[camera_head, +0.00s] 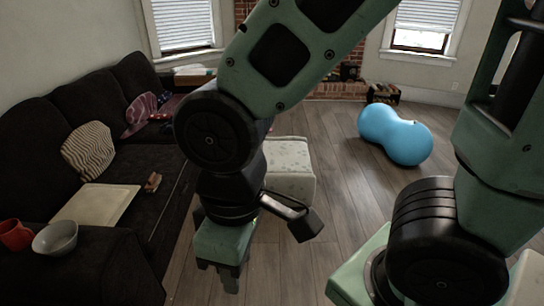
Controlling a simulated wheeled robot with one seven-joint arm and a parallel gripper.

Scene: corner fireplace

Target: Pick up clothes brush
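A small brown object (153,182), which looks like the clothes brush, lies on the dark sofa seat just right of a cream board. It is too small to make out bristles or handle. My gripper (221,277) points down over the floor in front of the sofa, to the right of the brown object and nearer to the camera. It is apart from the brush, and nothing shows held in it. The gap between its fingers is hard to see from this angle.
The dark sofa (165,215) also holds the cream board (97,204), a striped cushion (88,150), a grey bowl (56,239) and a red cup (15,235). A pale ottoman (289,170) stands behind my gripper. A blue peanut ball (395,136) lies on open wooden floor.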

